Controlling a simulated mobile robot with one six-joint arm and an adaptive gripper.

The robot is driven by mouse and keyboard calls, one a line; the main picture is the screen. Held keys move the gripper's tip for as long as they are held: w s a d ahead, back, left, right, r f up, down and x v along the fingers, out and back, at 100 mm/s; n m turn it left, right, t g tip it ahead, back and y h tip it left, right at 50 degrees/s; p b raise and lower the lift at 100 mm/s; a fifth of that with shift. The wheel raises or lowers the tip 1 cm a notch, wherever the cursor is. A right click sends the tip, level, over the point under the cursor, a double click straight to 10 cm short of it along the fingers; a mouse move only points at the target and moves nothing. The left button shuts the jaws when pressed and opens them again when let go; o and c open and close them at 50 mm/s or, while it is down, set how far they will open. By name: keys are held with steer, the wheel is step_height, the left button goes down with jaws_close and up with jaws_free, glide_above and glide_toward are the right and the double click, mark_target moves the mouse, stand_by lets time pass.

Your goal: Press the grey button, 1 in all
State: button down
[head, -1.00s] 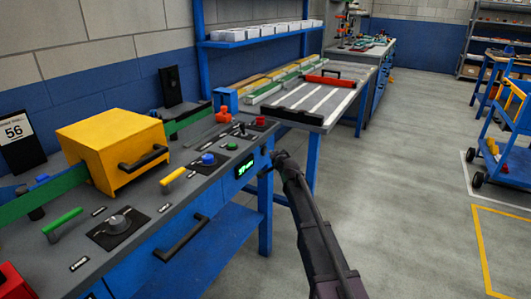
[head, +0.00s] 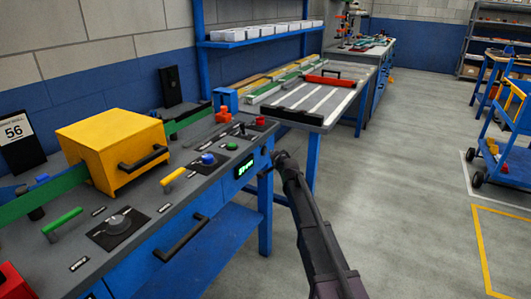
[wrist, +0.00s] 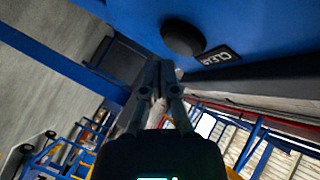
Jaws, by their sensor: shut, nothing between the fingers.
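A dark grey round button (wrist: 183,38) sits on the blue panel face in the wrist view, beside a label reading CLEAR (wrist: 219,55). My gripper (wrist: 163,66) is shut and empty, its fingertips just below and left of the button in that view. I cannot tell whether they touch it; a small gap shows in the picture. The button cannot be made out clearly there.
The console top (head: 195,190) carries a yellow box (head: 105,150), a blue knob (head: 208,159), a green button (head: 232,146), a red button (head: 260,121) and levers. A workbench (head: 310,105) stands behind. The floor to the right is clear up to a blue cart (head: 510,140).

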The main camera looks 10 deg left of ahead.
steer(key=shift+w+a, duration=0.3)
steer(key=shift+a, duration=0.55)
stand_by(1.2)
steer(key=shift+s+d, duration=0.1)
steer(key=shift+d, duration=0.1)
steer(key=shift+s+d, duration=0.2)
steer(key=shift+d, duration=0.4)
steer(key=shift+d, duration=0.1)
steer(key=shift+s+d, duration=0.3)
steer(key=shift+d, duration=0.45)
steer(key=shift+s+d, duration=0.25)
steer(key=shift+d, duration=0.5)
steer(key=shift+s+d, duration=0.3)
steer(key=shift+d, duration=0.45)
steer(key=shift+s, duration=0.1)
steer(key=s+d+f+n+g+h, duration=0.2)
steer(key=s+d+f+g, duration=0.45)
steer(key=s, duration=0.65)
steer(key=s+d+f+n+g+h, duration=0.2)
steer(key=s+d+f+g, duration=0.1)
steer(key=s+d, duration=0.9)
steer(key=s+d+f+n+g+h, duration=0.25)
steer(key=s+d+f+g, duration=0.35)
steer(key=s, duration=0.9)
step_height(320, 180, up, 31)
steer(key=d+t+p, duration=0.1)
steer(key=p, duration=2.9)
steer(key=shift+r+t, duration=0.2)
steer(key=shift+t, duration=0.15)
